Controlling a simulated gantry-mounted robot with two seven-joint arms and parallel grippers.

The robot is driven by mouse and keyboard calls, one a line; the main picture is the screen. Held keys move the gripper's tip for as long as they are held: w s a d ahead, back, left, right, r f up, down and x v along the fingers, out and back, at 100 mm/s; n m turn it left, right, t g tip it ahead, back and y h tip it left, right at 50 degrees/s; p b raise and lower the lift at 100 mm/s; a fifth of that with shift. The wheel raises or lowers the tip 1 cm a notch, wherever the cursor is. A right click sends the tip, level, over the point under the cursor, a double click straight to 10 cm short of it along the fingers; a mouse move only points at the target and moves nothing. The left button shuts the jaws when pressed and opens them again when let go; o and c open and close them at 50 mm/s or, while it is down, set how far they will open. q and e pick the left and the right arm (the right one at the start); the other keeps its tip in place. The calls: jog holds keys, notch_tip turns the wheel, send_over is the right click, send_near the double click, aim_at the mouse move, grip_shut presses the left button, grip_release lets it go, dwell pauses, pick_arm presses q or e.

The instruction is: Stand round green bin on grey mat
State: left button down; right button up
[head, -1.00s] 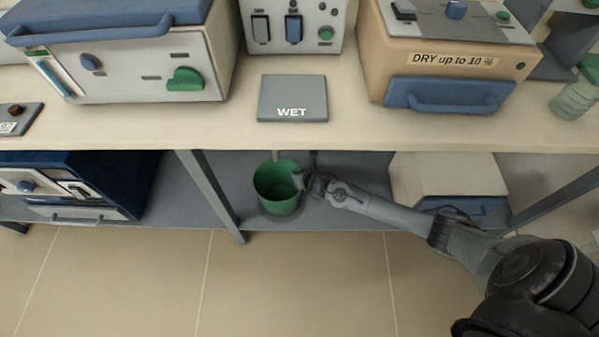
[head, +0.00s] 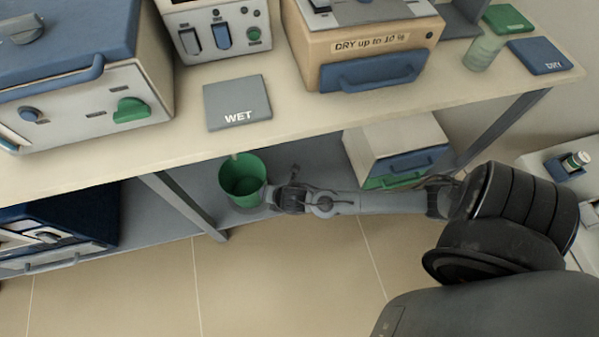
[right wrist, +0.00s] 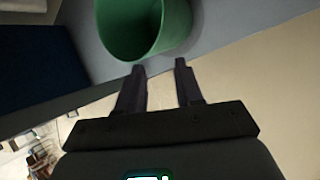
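The round green bin (head: 236,184) stands upright and open-topped on the lower shelf, right of a table leg. A round dark patch shows under its base; I cannot tell whether it is a mat or shadow. A square grey mat marked WET (head: 237,103) lies on the tabletop above, with nothing on it. My right gripper (head: 272,196) is close beside the bin's right side. In the right wrist view its two fingers (right wrist: 160,67) are apart, with the bin (right wrist: 170,35) just beyond the tips and nothing visibly held. My left gripper is not in view.
The tabletop (head: 300,128) overhangs the lower shelf (head: 312,160). Furnaces stand behind the WET mat, including a tan one labelled DRY up to 10 (head: 365,45). A cream box (head: 395,145) and a dark blue unit (head: 60,222) flank the shelf space. A DRY mat (head: 541,57) lies far right.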

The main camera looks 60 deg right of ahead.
jog(key=s+a+r+m+g, duration=0.1)
jog(key=s+a+r+m, duration=0.1)
jog(key=s+r+m, duration=0.4)
jog(key=s+a+r+m+g+y, duration=0.1)
jog(key=s+a+r+m+g, duration=0.1)
jog(key=s+r+m, duration=0.4)
jog(key=s+a+m, duration=0.1)
jog(key=s+m, duration=0.3)
jog(key=m, duration=0.5)
jog(key=shift+a+r+g, duration=0.2)
jog(key=shift+a+g, duration=0.1)
jog(key=shift+w, duration=0.1)
notch_tip(320, 180, up, 61)
jog(key=p, duration=6.1)
